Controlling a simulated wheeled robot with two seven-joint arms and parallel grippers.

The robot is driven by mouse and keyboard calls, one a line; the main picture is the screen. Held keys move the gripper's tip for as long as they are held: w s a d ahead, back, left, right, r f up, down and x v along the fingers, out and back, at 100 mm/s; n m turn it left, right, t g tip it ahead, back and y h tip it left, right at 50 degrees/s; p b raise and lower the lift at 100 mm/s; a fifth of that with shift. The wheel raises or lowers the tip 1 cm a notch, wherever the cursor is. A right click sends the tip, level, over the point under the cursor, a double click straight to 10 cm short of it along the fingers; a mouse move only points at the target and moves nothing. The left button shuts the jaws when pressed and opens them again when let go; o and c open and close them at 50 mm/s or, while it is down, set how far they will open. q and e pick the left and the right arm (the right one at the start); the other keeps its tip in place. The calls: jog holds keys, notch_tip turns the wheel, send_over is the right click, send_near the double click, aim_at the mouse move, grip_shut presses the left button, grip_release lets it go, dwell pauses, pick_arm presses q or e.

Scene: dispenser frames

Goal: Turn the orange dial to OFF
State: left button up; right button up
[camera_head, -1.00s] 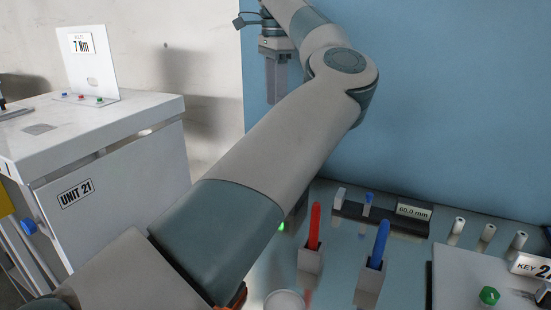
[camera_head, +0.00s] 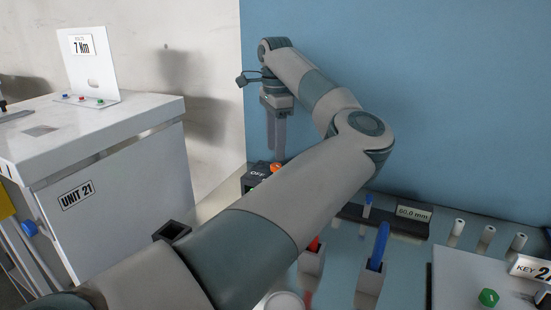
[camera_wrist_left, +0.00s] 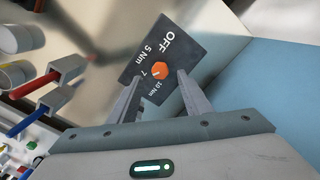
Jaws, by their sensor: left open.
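The orange dial (camera_head: 276,168) sits on a dark box (camera_head: 250,180) marked OFF at the back of the table, partly hidden by my left arm. In the left wrist view the dial (camera_wrist_left: 160,70) is round, on a black face (camera_wrist_left: 150,48) lettered OFF, 5 Nm, 7 and 10 Nm. A pale mark shows on the dial, but I cannot tell which label it points to. My left gripper (camera_head: 277,155) points down just above the dial. In the left wrist view its open fingers (camera_wrist_left: 160,79) appear on either side of the dial; contact is not clear.
Red (camera_head: 314,244) and blue (camera_head: 379,246) handles stand in pale holders to the right of my arm. A dark rack with a 60.0 mm label (camera_head: 411,213) and several white cylinders lie farther right. A white UNIT 21 cabinet (camera_head: 120,190) stands left. A blue wall (camera_head: 440,100) rises behind.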

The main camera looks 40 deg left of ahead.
aim_at(276, 165)
pick_arm(q)
notch_tip(276, 165, down, 4)
jog(key=shift+f, duration=0.4)
pick_arm(e)
jog(key=shift+w+a+r+t, duration=0.15)
jog(key=shift+w+a, duration=0.15)
jog(key=shift+a, duration=0.15)
jog(key=shift+w+a+r+t, duration=0.15)
jog(key=shift+w+a, duration=0.1)
jog(key=shift+a, duration=0.15)
jog(key=shift+d, duration=0.1)
pick_arm(q)
jog(key=c, duration=1)
jog(key=shift+c, duration=0.2)
pick_arm(e)
jog(key=shift+s+d+f, duration=0.1)
jog(key=shift+d+f, duration=0.05)
jog(key=shift+d, duration=0.45)
